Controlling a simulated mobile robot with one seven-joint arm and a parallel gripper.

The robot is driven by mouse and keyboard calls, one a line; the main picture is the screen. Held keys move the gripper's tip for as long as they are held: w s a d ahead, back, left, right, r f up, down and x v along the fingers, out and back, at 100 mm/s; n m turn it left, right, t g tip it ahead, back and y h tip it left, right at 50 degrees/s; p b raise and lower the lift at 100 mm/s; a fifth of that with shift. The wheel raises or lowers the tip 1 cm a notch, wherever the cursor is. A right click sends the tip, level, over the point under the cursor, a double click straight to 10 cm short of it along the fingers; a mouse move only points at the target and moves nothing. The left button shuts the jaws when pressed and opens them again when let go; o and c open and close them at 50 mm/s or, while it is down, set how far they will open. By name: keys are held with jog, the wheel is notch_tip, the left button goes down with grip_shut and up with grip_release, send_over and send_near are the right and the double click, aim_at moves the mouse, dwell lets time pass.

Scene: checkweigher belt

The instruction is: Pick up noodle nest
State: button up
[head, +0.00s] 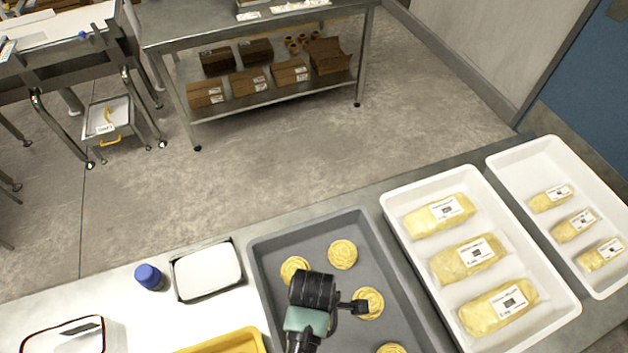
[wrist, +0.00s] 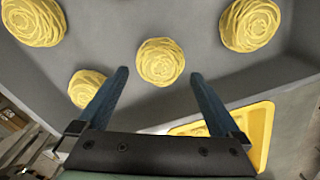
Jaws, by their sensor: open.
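Several round, pale yellow noodle nests lie apart in a grey tray (head: 262,247). In the head view, one nest (head: 342,254) is toward the back, one (head: 295,269) is left of it, and one (head: 369,303) is beside my gripper (head: 358,306). Another nest (head: 391,349) is cut by the bottom edge. In the wrist view, my gripper (wrist: 158,74) is open and empty, with one nest (wrist: 160,61) showing between its two fingertips. Another nest (wrist: 87,88) is partly hidden by the left finger. The height of the fingers above the tray is unclear.
A yellow tray (head: 228,343) is at the front left. A white lidded tub (head: 207,271) and a blue-capped bottle (head: 149,277) stand left of the grey tray. White crates (head: 395,207) (head: 497,162) with labelled yellow packs are at the right.

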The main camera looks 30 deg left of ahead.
jog(key=shift+d+f, duration=0.1)
jog(key=shift+f, duration=2)
jog(key=c, duration=1.1)
